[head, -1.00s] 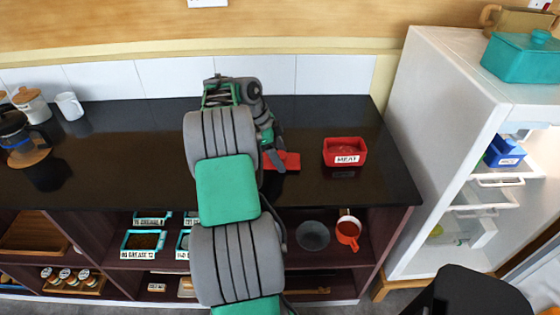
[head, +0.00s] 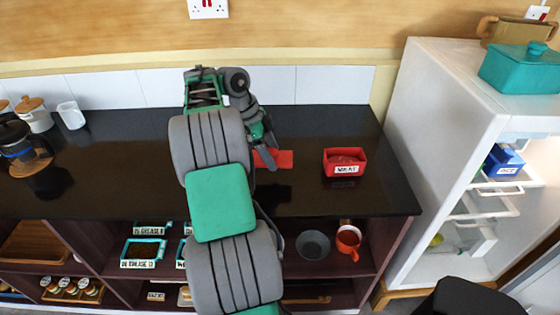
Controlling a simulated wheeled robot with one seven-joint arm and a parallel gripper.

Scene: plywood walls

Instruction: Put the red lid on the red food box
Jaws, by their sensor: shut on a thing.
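The red food box (head: 345,163) stands open on the dark counter, right of my gripper, with a white label on its front and reddish contents showing. The flat red lid (head: 279,159) is at my gripper's fingers, left of the box and apart from it. My gripper (head: 268,158) points down and is shut on the lid's left part. My arm hides part of the lid and the fingertips. I cannot tell whether the lid touches the counter or is slightly above it.
The dark counter (head: 110,160) is clear between lid and box. A white fridge (head: 435,120) stands at the right with a teal pot (head: 518,68) on top. A coffee press (head: 20,145) and a white mug (head: 71,115) are at the left. Shelves below hold containers and a red mug (head: 348,242).

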